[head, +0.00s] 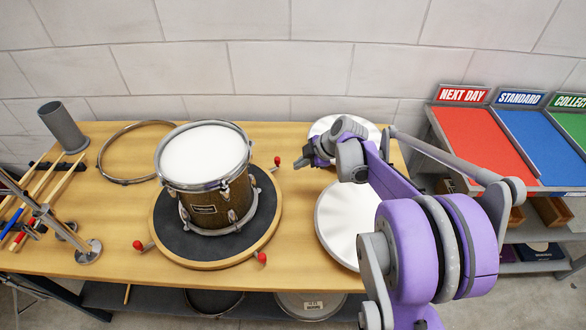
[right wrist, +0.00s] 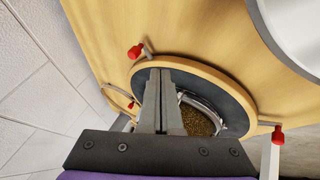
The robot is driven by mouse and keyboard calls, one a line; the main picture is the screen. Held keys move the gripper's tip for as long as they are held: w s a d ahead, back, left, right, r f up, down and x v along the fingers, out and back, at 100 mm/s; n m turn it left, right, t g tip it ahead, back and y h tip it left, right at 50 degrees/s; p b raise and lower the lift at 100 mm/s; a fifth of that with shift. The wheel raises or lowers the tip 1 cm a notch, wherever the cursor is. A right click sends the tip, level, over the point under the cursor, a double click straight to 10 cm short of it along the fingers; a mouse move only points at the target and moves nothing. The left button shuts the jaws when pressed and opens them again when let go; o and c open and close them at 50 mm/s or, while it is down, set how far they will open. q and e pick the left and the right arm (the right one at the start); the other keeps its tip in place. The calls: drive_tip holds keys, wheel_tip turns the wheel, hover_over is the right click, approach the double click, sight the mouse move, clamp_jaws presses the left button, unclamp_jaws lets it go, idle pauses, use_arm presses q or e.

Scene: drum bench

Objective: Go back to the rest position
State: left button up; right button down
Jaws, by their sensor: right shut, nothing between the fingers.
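My right gripper (head: 299,164) is shut and empty. In the head view it hangs over the bench, right of the drum and apart from it, pointing left. In the right wrist view its two fingers (right wrist: 158,75) lie together. The drum (head: 204,160), with a white head and brown shell, stands upright on a round turntable (head: 165,240) with a dark pad and red-knobbed clamps. The right wrist view shows part of the drum's shell (right wrist: 196,120) beyond the fingers. My left gripper is not in view.
A metal hoop (head: 110,175) and a grey cylinder (head: 63,127) are on the bench's left. White drumheads (head: 345,222) lie right, partly behind my right arm. Red, blue and green sorting trays (head: 480,145) stand at the far right. Bare wood (head: 95,215) shows left of the turntable.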

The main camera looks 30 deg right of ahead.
drive_tip(key=s+a+r+m+g+h, duration=0.1)
drive_tip(key=s+a+r+m, duration=0.2)
drive_tip(key=s+a+m, duration=0.7)
drive_tip(key=s+a+f+m+h, duration=0.1)
drive_tip(key=s+a+f, duration=0.1)
drive_tip(key=s+a, duration=0.2)
drive_tip(key=s+a+f+m, duration=0.1)
drive_tip(key=s+a, duration=0.3)
drive_tip(key=s, duration=0.6)
drive_tip(key=shift+s+f+m+h+p, duration=0.2)
drive_tip(key=shift+f+m+h+p, duration=0.2)
drive_tip(key=shift+m, duration=0.4)
